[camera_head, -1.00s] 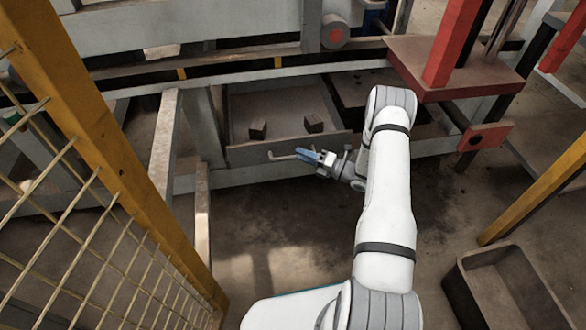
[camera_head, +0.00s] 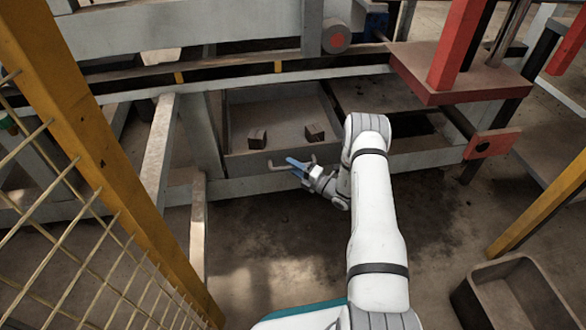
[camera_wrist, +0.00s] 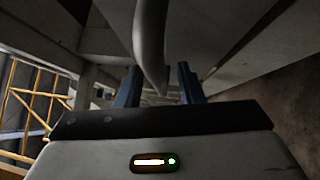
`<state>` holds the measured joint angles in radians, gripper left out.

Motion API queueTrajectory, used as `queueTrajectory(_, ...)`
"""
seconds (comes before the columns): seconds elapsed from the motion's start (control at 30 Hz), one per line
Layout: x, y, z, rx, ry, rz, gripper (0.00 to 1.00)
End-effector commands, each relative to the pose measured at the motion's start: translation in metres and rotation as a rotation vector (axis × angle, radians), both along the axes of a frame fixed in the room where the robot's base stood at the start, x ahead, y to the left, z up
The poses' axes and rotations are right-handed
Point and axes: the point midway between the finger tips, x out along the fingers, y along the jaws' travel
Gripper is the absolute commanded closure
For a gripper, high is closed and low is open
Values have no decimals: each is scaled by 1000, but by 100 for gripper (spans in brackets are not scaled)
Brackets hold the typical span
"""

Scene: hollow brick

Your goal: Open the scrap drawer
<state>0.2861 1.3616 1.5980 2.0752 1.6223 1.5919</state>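The scrap drawer (camera_head: 245,164) is a grey, open-topped box set low in the machine frame, with two small brown blocks (camera_head: 257,138) (camera_head: 315,132) inside. Its front panel stands just above a grey lower beam. A bar handle (camera_head: 277,168) sticks out from the front; in the wrist view the curved handle (camera_wrist: 150,45) comes down between my fingers. My gripper (camera_head: 299,164) is at the handle, its blue fingers apart. In the wrist view my gripper (camera_wrist: 158,87) shows a gap on both sides of the bar. Whether either finger touches it I cannot tell.
A yellow post (camera_head: 95,140) with wire mesh stands at the left. A brown open bin (camera_head: 470,300) is on the floor at the right, near another yellow post (camera_head: 540,205). A red-brown plate (camera_head: 450,75) overhangs right of the drawer. The floor before the drawer is clear.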

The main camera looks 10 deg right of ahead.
Motion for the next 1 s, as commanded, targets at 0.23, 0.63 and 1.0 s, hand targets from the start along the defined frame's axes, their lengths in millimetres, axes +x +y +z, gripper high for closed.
queueTrajectory(0.23,0,0,0,0,0,0,71)
queueTrajectory(0.63,0,-1,0,0,0,-1,100)
queueTrajectory(1.0,0,1,0,0,1,-1,100)
